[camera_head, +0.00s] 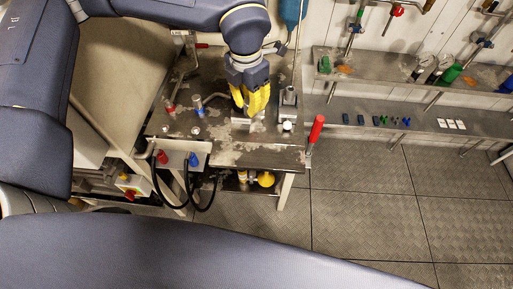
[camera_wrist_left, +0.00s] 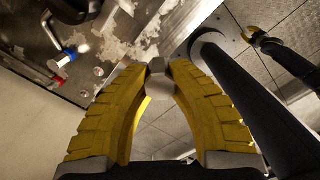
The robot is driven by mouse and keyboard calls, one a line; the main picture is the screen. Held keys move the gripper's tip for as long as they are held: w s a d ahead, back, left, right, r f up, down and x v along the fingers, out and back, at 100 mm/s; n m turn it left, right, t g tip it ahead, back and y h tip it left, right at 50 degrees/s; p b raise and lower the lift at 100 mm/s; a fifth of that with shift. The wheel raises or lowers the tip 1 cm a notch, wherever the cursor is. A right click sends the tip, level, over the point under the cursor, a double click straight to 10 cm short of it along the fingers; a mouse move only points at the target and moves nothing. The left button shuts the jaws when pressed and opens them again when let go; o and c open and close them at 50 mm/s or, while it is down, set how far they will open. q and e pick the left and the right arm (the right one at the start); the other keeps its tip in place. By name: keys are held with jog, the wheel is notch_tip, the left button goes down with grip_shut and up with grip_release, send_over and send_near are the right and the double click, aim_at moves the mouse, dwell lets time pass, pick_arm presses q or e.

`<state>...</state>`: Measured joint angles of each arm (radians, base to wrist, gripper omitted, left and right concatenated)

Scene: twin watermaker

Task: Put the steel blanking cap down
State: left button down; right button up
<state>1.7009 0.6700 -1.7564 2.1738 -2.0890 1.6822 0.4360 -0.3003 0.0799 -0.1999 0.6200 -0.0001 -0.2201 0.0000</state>
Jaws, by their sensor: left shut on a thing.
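My left gripper (camera_head: 250,112) reaches down over the worn metal bench (camera_head: 262,157), its yellow fingers close to the bench top in the head view. In the left wrist view its fingertips (camera_wrist_left: 160,72) are shut on a small grey piece, the steel blanking cap (camera_wrist_left: 160,82). The fingers cover the cap's sides. In the head view the cap cannot be told apart from the pale worn patches under the fingers. Whether it touches the bench cannot be told.
A bright round-ended piece (camera_head: 287,126) is close on the right. A red-handled lever (camera_head: 316,131) rises at the bench's right edge. A shelf (camera_head: 480,124) with small parts is farther right.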

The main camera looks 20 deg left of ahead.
aim_at(255, 148)
pick_arm(q)
jog(key=shift+w+d+f, duration=0.2)
jog(key=shift+w, duration=0.5)
notch_tip(255, 148, down, 20)
jog(key=shift+d+r, duration=0.1)
jog(key=shift+r, duration=0.15)
jog(key=shift+f, duration=0.25)
jog(key=c, duration=1.3)
grip_release()
jog(key=shift+r, duration=0.1)
notch_tip(255, 148, up, 12)
jog(key=shift+s+r, duration=0.15)
jog(key=shift+s, duration=0.05)
